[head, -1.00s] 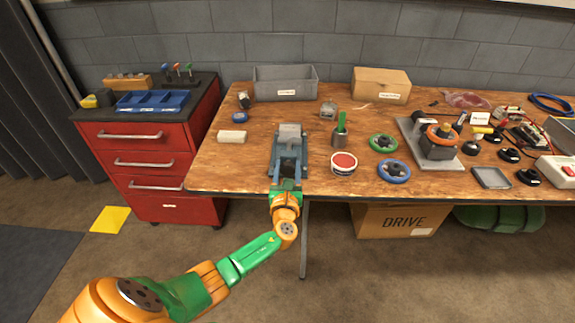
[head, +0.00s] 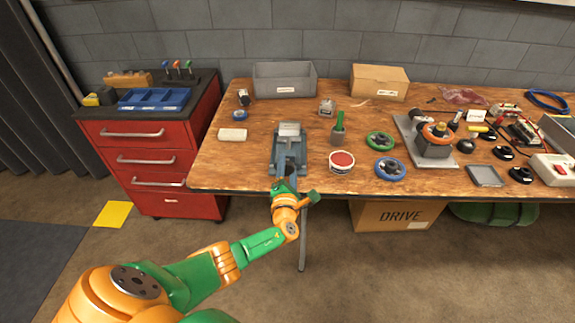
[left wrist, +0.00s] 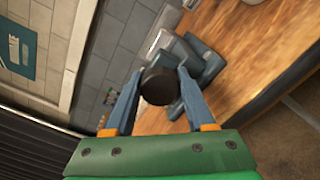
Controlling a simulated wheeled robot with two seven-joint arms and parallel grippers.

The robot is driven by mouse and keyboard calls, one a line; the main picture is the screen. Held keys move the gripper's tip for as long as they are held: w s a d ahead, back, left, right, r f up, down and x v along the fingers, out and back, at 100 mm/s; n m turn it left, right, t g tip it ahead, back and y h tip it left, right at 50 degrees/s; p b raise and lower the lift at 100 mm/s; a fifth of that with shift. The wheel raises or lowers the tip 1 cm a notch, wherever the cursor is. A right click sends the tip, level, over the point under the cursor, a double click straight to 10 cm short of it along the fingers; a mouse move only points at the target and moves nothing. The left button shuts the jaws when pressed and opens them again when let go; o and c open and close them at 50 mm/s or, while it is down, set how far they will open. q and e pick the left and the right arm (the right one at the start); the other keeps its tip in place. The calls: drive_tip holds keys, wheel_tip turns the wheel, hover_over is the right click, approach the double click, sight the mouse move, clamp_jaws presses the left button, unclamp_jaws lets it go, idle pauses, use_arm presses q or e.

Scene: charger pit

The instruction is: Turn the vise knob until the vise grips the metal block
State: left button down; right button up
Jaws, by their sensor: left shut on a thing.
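The blue-grey vise (head: 287,158) stands at the front edge of the workbench, with the pale metal block (head: 289,129) at its far end. In the left wrist view the vise (left wrist: 203,62) lies beyond the dark round vise knob (left wrist: 158,86). My left gripper (head: 285,186) is at the near end of the vise, over the bench edge. In the left wrist view its two fingers (left wrist: 157,92) are on either side of the knob, shut on it. The gripper hides the knob in the head view. I cannot tell whether the jaws touch the block. My right gripper is not in view.
A grey bin (head: 285,80) stands behind. A red drawer cabinet (head: 150,160) is at left.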

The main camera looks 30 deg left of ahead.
use_arm(q)
drive_tip(key=m+p, duration=0.1)
drive_tip(key=m, duration=1.1)
drive_tip(key=shift+f+m+p, duration=0.15)
drive_tip(key=shift+m+p, duration=0.2)
drive_tip(key=shift+m, duration=0.05)
idle(0.4)
drive_tip(key=shift+c, duration=1.4)
unclamp_jaws()
